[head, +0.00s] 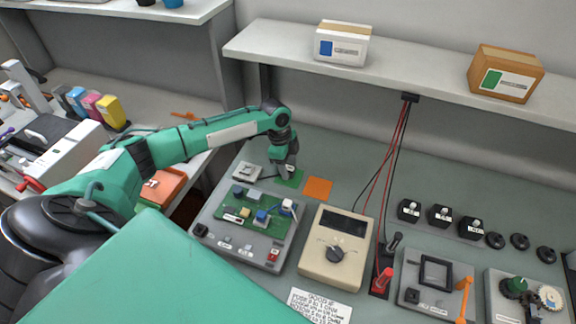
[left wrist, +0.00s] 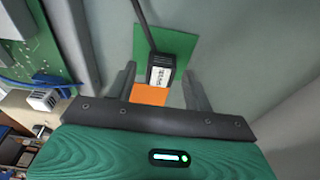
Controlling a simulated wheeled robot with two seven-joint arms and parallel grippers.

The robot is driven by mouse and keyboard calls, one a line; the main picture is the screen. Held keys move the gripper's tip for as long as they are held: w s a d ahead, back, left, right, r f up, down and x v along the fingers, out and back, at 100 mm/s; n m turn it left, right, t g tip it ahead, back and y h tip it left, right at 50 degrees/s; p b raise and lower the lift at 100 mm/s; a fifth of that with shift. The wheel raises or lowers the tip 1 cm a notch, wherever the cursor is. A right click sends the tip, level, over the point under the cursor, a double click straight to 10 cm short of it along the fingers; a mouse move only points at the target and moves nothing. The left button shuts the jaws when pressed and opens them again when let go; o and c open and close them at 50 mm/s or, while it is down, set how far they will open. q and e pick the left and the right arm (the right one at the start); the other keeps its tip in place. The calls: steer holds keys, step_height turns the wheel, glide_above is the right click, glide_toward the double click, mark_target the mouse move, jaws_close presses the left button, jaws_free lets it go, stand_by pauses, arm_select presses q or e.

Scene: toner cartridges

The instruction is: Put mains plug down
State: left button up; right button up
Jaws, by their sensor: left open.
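The mains plug (left wrist: 161,72) is a small dark block with a white printed label and a black cord, seen in the left wrist view. It appears to lie at the edge of the green square (left wrist: 180,45), beside the orange square (left wrist: 150,96). My left gripper (left wrist: 159,76) is open, with one finger on each side of the plug and visible gaps between. In the head view my left gripper (head: 290,174) is low over the green square (head: 294,180), left of the orange square (head: 318,188), and mostly hides the plug. My right gripper is out of view.
A beige meter (head: 337,247) stands to the right.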

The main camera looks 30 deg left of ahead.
arm_select(q)
step_height(320, 180, up, 12)
steer(key=a+b, duration=0.2)
steer(key=shift+s+a+f+b, duration=0.15)
steer(key=shift+s+f+b, duration=0.1)
steer(key=shift+b, duration=0.05)
steer(key=shift+s+f, duration=0.1)
steer(key=shift+s, duration=0.05)
